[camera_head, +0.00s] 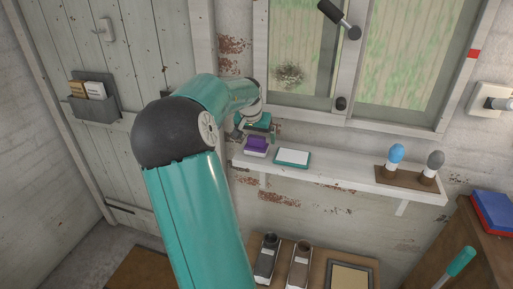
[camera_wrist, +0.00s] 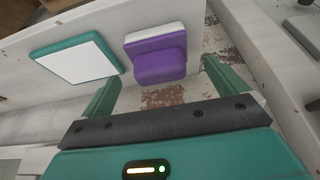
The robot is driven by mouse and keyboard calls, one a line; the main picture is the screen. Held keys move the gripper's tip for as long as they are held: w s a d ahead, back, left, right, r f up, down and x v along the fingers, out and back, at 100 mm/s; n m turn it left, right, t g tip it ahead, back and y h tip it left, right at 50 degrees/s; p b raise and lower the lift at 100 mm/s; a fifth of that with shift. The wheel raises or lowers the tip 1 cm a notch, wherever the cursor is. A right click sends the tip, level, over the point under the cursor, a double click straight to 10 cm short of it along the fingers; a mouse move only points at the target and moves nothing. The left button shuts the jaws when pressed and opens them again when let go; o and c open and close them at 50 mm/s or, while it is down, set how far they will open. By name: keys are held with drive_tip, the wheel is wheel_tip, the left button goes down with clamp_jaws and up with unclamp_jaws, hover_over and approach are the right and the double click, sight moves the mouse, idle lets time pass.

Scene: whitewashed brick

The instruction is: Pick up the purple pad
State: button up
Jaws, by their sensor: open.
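The purple pad (camera_head: 257,143) sits on the white window shelf near its left end, with a white layer along one side. In the wrist view the purple pad (camera_wrist: 158,62) lies ahead of the jaws, between the lines of the two fingers. My gripper (camera_head: 255,127) is just above and behind the pad in the head view, partly hidden by my arm. In the wrist view my gripper (camera_wrist: 160,82) has its teal fingers spread wide with nothing between them. I see no contact with the pad.
A teal-framed white pad (camera_head: 292,157) lies right of the purple pad on the shelf (camera_head: 345,178). Blue and grey bulb-shaped items (camera_head: 396,155) stand on a brown base at the shelf's right end. The window (camera_head: 345,60) rises behind. A lower table (camera_head: 318,262) holds several items.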

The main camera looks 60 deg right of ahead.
sight(257, 136)
drive_tip(key=x, duration=0.4)
drive_tip(key=c, duration=1.1)
drive_tip(key=shift+r, duration=0.55)
wheel_tip(257, 136, up, 2)
drive_tip(key=shift+r, duration=0.2)
drive_tip(key=s+a+r, duration=0.3)
drive_tip(key=a+r, duration=0.6)
drive_tip(key=a, duration=0.4)
drive_tip(key=shift+s+a+r, duration=0.2)
drive_tip(key=shift+s+a, duration=0.05)
drive_tip(key=shift+s, duration=0.05)
